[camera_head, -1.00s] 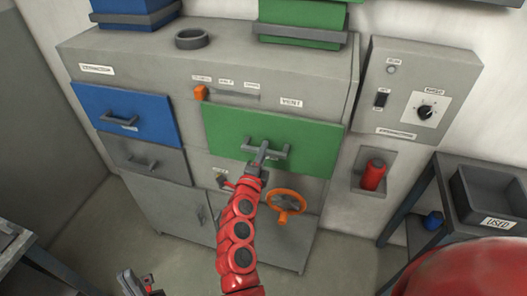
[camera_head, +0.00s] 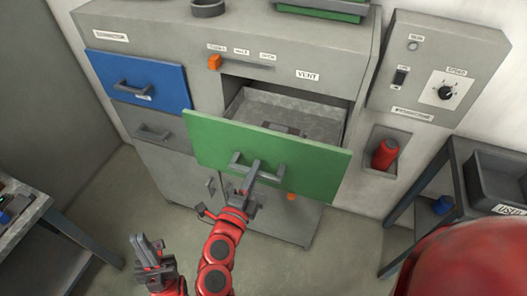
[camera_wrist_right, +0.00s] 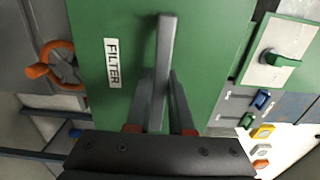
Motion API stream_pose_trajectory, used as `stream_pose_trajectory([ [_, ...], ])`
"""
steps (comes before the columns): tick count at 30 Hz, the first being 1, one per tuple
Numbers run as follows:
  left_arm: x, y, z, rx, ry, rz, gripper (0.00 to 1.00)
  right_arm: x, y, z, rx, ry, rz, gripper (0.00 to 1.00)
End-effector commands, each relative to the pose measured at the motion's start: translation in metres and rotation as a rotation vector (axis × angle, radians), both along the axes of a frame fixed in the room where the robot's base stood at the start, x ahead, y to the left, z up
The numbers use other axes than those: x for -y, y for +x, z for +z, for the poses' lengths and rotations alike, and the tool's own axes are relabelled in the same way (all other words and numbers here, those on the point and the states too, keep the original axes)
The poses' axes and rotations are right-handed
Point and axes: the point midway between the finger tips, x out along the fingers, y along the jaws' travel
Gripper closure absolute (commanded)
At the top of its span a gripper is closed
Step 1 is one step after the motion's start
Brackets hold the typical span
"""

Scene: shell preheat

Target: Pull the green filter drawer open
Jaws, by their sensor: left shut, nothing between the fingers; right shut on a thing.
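The green filter drawer (camera_head: 265,158) stands open, pulled out from the grey cabinet. Its grey inside (camera_head: 300,112) shows, with a dark item partly visible at the bottom. My right gripper (camera_head: 250,183) is shut on the drawer's grey bar handle (camera_head: 275,172). In the right wrist view the handle (camera_wrist_right: 165,50) runs between the fingers, beside the FILTER label (camera_wrist_right: 112,62) on the green front (camera_wrist_right: 205,60). My left gripper (camera_head: 150,252) is shut and empty, low at the left, apart from the cabinet.
The blue drawer (camera_head: 140,78) and the grey drawer below it (camera_head: 150,128) are shut. The orange wheel (camera_wrist_right: 55,65) is below the green drawer, mostly hidden in the head view. A red cylinder (camera_head: 385,154) sits in a wall recess. Tables stand at left (camera_head: 75,235) and right (camera_head: 415,215).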

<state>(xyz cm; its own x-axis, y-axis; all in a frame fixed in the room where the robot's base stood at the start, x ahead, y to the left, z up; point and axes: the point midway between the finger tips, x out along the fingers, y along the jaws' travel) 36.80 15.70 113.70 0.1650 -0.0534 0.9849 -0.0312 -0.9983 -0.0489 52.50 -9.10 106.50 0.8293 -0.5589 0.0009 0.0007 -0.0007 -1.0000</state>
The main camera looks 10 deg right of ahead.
Motion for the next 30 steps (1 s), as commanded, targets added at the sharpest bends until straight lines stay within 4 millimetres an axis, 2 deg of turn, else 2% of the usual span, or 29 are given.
stream_pose_trajectory([
  [3,0.0,0.0,0.003,0.0,0.0,0.0,1.0,-0.015,-0.019,-0.001,-0.004,0.001,0.007,1.0],
  [9,0.0,0.0,0.005,0.0,0.0,0.0,1.0,-0.027,-0.038,-0.001,-0.003,-0.001,0.003,1.0],
  [15,0.0,0.0,0.006,0.0,0.0,0.0,1.0,-0.032,-0.046,-0.001,-0.002,0.001,0.001,1.0],
  [26,0.0,0.0,0.006,0.0,0.0,0.0,1.0,-0.032,-0.047,-0.001,-0.001,0.002,0.0,1.0],
  [27,0.0,0.0,0.006,0.0,0.0,0.0,1.0,-0.032,-0.047,-0.001,-0.001,0.002,0.0,0.73],
  [30,0.0,0.0,0.006,0.0,0.0,0.0,1.0,-0.032,-0.047,0.0,-0.001,0.002,0.0,0.55],
])
